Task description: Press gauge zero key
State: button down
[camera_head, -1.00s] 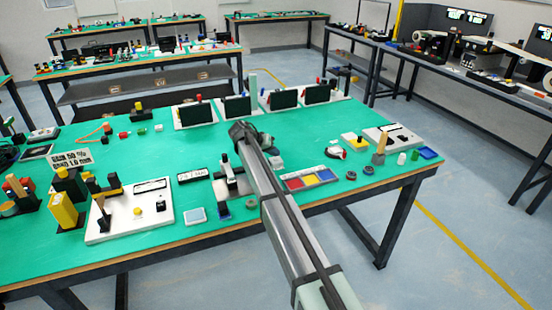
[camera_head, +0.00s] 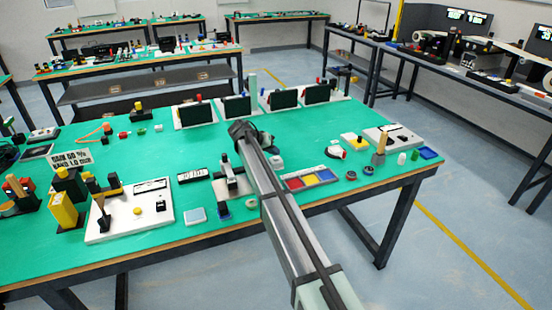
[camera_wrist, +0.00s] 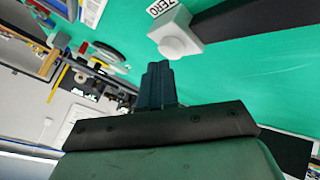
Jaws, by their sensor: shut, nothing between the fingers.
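The zero key, a small white block with a round raised top (camera_wrist: 178,40), shows in the wrist view beside a white label reading ZERO (camera_wrist: 163,7). My gripper (camera_wrist: 157,68) is shut and empty. In that picture its dark fingertips are just below and left of the key, with green table showing between them; I cannot tell the height gap. In the head view, a gauge stand (camera_head: 232,184) with a small dark display (camera_head: 192,174) stands on the green table left of my arm. My arm hides the gripper there, and I cannot make out the key.
A white panel with a yellow button (camera_head: 138,210) lies to the left. A tray with red, yellow and blue sections (camera_head: 309,179) lies right of my arm. Several dark screens (camera_head: 284,99) line the back edge. Open green table (camera_head: 160,155) lies behind the gauge.

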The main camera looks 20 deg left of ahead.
aim_at(274, 158)
jog(key=shift+r, duration=0.4)
jog(key=shift+r, duration=0.1)
jog(key=shift+r, duration=2.4)
jog(key=shift+f, duration=0.1)
